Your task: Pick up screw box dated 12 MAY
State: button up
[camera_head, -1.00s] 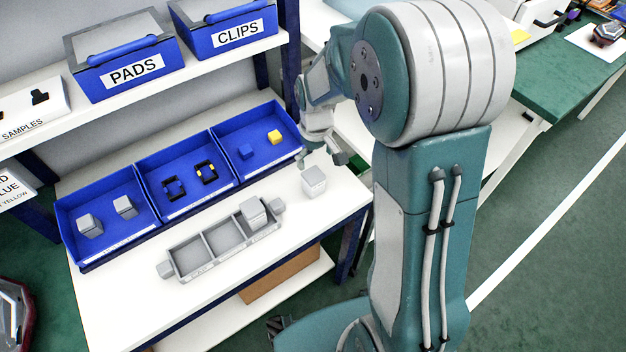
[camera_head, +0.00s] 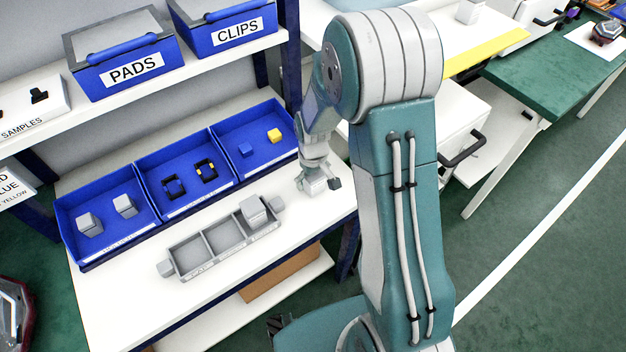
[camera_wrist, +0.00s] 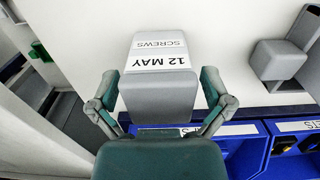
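The grey screw box (camera_wrist: 160,95) fills the middle of the wrist view. Its white label reads "SCREWS" and "12 MAY", upside down in this view. In the head view this box (camera_head: 315,187) stands on the white table, right of the grey tray, partly hidden by my gripper (camera_head: 318,180). In the wrist view my gripper (camera_wrist: 159,88) has one finger on each side of the box. The fingers are apart and look very close to its sides; a firm grip does not show.
A grey three-compartment tray (camera_head: 187,262) holds another grey box (camera_head: 253,210) in its right compartment. Blue bins (camera_head: 110,247) behind it hold grey boxes and small parts. Labelled blue boxes (camera_head: 128,70) stand on the shelf above. The front left of the table is clear.

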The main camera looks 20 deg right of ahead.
jog(key=c, duration=1.1)
jog(key=shift+o, duration=0.2)
